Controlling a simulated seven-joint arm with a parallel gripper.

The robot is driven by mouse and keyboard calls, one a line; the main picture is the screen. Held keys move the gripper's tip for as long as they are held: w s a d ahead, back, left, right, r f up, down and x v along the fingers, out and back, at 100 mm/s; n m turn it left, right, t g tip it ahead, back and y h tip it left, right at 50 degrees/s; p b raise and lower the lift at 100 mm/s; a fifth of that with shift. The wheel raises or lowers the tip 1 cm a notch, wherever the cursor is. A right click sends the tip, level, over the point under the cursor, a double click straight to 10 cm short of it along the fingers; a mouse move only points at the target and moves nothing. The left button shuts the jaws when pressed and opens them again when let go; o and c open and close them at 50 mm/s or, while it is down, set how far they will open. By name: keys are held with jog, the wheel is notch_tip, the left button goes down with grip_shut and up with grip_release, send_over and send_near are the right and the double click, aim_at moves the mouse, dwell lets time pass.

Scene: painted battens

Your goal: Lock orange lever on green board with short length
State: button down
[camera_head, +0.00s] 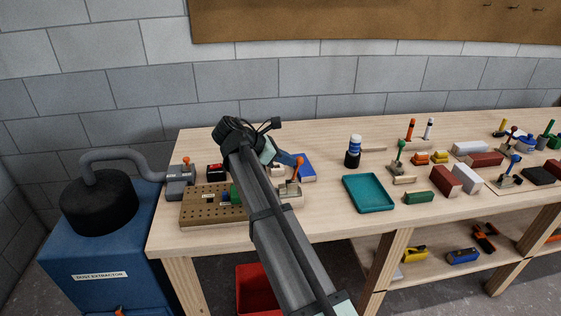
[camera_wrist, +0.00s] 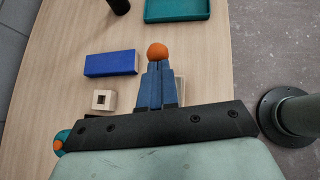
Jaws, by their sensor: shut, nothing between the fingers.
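An orange-knobbed lever (camera_head: 298,167) stands on a pale base (camera_head: 294,200), partly behind my arm. Its round orange knob (camera_wrist: 157,50) shows just past my fingertips in the wrist view. My gripper (camera_head: 291,159) has its blue fingers (camera_wrist: 155,75) shut with nothing between them. The fingertips are beside or touching the knob; I cannot tell which. The lever's shaft and most of its base are hidden by the fingers in the wrist view. A green piece (camera_head: 235,194) shows at the left edge of my arm, mostly hidden. A short green block (camera_head: 418,197) lies further right.
A blue block (camera_wrist: 110,63) and a pale block with a square hole (camera_wrist: 104,100) lie close to my fingers. A drilled wooden block (camera_head: 205,212) is at left. A teal tray (camera_head: 347,192) and a dark bottle (camera_head: 353,154) stand right. Several other levers and blocks crowd the far right.

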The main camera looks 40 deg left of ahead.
jog(key=shift+w+d+r+g+y, duration=0.15)
jog(key=shift+w+d+g+y, duration=0.85)
jog(key=shift+g, duration=0.1)
jog(key=shift+w+d+f+m+g+y, duration=0.2)
jog(key=shift+w+d+m+g+y, duration=0.1)
jog(key=shift+w+d+g+y, duration=0.55)
jog(key=shift+w+d+f+g+y, duration=0.55)
jog(key=shift+w+d+f+g, duration=0.05)
jog(key=shift+w+d+g, duration=0.05)
jog(key=s+v, duration=0.1)
jog(key=v, duration=1.2)
jog(key=shift+a, duration=0.4)
